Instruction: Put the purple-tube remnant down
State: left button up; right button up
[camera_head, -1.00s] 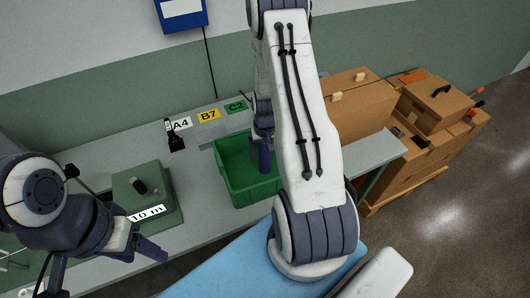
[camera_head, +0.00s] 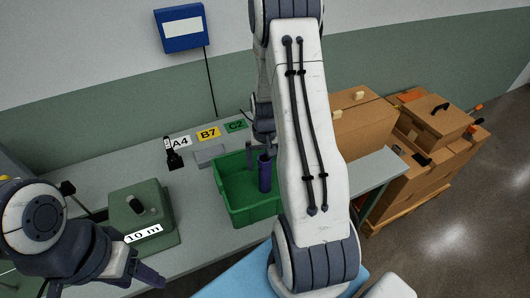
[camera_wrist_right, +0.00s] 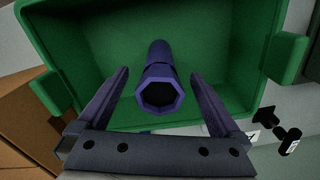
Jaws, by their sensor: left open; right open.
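The purple-tube remnant (camera_head: 264,174) stands roughly upright inside the green bin (camera_head: 255,214), towards its right part in the head view. In the right wrist view the purple tube (camera_wrist_right: 159,80) shows its open end between the spread fingers, with a gap on each side. My right gripper (camera_wrist_right: 160,95) is open above the bin; in the head view it (camera_head: 257,158) is partly hidden by my arm. My left gripper (camera_head: 140,280) is open and empty at the lower left, near the front edge of the table.
A green box marked 10 m (camera_head: 145,217) stands left of the bin. Labels A4 (camera_head: 181,142), B7 (camera_head: 208,134) and C2 (camera_head: 236,126) lie behind, near a black tool (camera_head: 174,158) and a grey block (camera_head: 210,156). Cardboard boxes (camera_head: 360,130) stand at right.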

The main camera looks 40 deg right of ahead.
notch_tip(320, 180, up, 7)
jog(key=shift+f+b, duration=0.1)
jog(key=shift+b, duration=0.5)
jog(key=shift+a, duration=0.25)
jog(key=a+r+n, duration=0.4)
jog(key=a+r, duration=0.1)
jog(key=a, duration=0.7)
jog(key=s+a+r+n, duration=0.2)
jog(key=s+a+n, duration=0.2)
jog(key=s+a, duration=0.5)
jog(key=s+a+r+n+y, duration=0.1)
jog(key=s+a+r+n, duration=0.2)
jog(key=s+a, duration=0.6)
jog(key=shift+s+a+r+n, duration=0.2)
jog(key=shift+s+r+n, duration=0.2)
jog(key=shift+n, duration=0.8)
jog(key=shift+f, duration=0.1)
